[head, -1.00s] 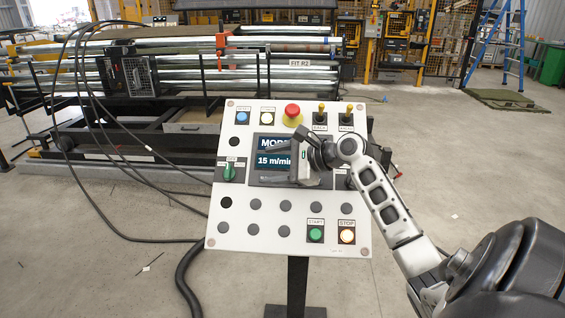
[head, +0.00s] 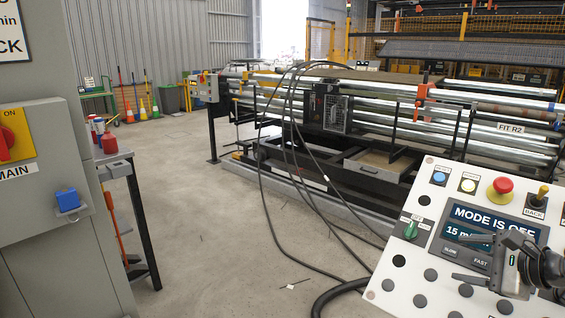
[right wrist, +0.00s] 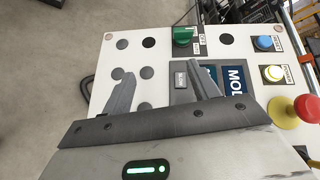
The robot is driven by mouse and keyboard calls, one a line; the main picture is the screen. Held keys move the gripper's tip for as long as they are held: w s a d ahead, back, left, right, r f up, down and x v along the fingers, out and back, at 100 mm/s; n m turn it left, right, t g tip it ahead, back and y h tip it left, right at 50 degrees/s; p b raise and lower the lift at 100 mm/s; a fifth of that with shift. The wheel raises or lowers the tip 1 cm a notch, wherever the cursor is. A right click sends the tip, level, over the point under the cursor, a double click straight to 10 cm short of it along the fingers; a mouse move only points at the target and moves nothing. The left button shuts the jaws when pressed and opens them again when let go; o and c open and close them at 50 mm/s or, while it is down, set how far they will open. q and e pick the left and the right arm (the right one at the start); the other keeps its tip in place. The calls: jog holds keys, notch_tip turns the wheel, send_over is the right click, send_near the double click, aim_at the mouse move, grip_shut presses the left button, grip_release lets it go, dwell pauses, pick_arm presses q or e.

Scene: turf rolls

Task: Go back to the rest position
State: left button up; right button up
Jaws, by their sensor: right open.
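The white control panel (head: 408,286) stands at the lower right of the head view, cut off by the frame edge. My right gripper (head: 458,257) is open and empty in front of its screen (head: 462,222), hiding part of it. The visible text reads "MODE IS" and "15 m". In the right wrist view the two fingers (right wrist: 160,82) are spread apart over the panel face, with nothing between them. The green selector switch (right wrist: 186,36) is beyond them; it also shows in the head view (head: 411,230). I cannot tell whether the fingers touch the panel. My left gripper is out of view.
A grey cabinet (head: 35,235) with a red main switch (head: 8,143) stands close at left. A small bench (head: 118,160) with red containers is beside it. The roll machine (head: 340,115) fills the back. Black cables (head: 330,220) hang to the floor; open floor (head: 215,240) lies between.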

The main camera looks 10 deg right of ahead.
jog(key=s+a+f+n+g+h, duration=0.2)
jog(key=s+a+f+n+g, duration=0.4)
jog(key=s+a+f+n, duration=0.8)
jog(key=s+a+f+n+g+h, duration=0.2)
jog(key=s+a+n, duration=0.7)
jog(key=s+n, duration=0.15)
jog(key=w+a+f+t+y, duration=0.2)
jog(key=w+a+f+t, duration=0.2)
jog(key=w+t, duration=0.1)
jog(key=shift+w+a+f+m, duration=0.25)
jog(key=shift+a+m, duration=0.1)
jog(key=shift+a, duration=0.05)
jog(key=shift+w+a+f+t+y, duration=0.1)
jog(key=shift+w+a+t+y, duration=0.3)
jog(key=shift+a+t, duration=0.45)
jog(key=shift+c, duration=0.3)
